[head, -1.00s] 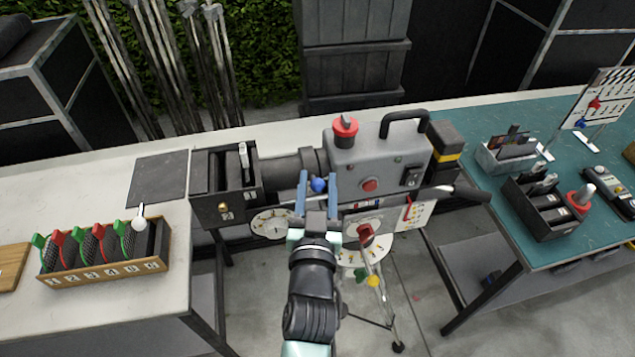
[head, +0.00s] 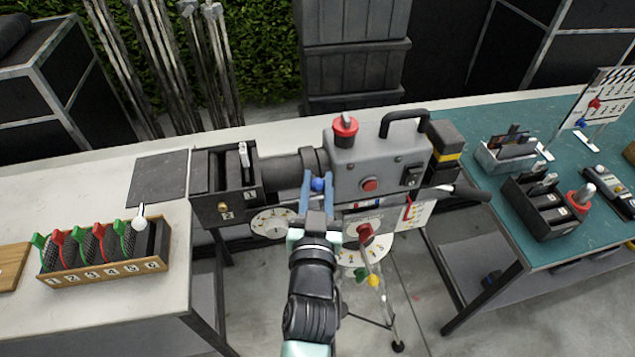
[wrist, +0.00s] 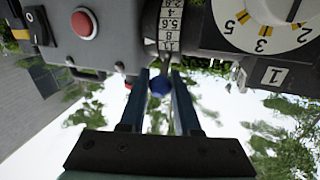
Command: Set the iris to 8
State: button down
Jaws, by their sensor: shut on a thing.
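The grey lamp housing (head: 378,160) stands on a stand between the tables, with a dark barrel (head: 285,172) on its left. The iris ring (wrist: 170,22) shows in the wrist view as a white scale with black numbers, among them 4, 5.6, 8 and 11. A small lever with a blue knob (wrist: 160,86) sticks out by the ring; the knob also shows in the head view (head: 317,184). My gripper (head: 318,182) is shut on the blue knob, one blue finger on each side. I cannot tell which number is at the index mark.
A white numbered dial (wrist: 275,22) sits close beside the ring. A black slotted box (head: 225,183) stands at the barrel's left end. A red button (head: 370,185) and a red-topped knob (head: 345,127) are on the housing. A wooden rack of scrims (head: 105,270) is at left.

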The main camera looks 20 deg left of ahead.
jog(key=shift+r, duration=0.1)
dwell(0.5)
jog(key=shift+w+a+r+p, duration=0.1)
jog(key=shift+w+r+p, duration=0.05)
jog(key=shift+r+p, duration=0.4)
jog(key=shift+w+a+r+p, duration=0.25)
jog(key=shift+w+r+p, duration=0.1)
jog(key=shift+r, duration=0.3)
jog(key=shift+w+a+f, duration=0.1)
jog(key=shift+w+a, duration=0.05)
jog(key=shift+w, duration=0.05)
jog(key=c, duration=0.6)
grip_release()
jog(key=shift+s+f, duration=0.1)
jog(key=shift+c, duration=0.2)
jog(key=shift+f, duration=0.25)
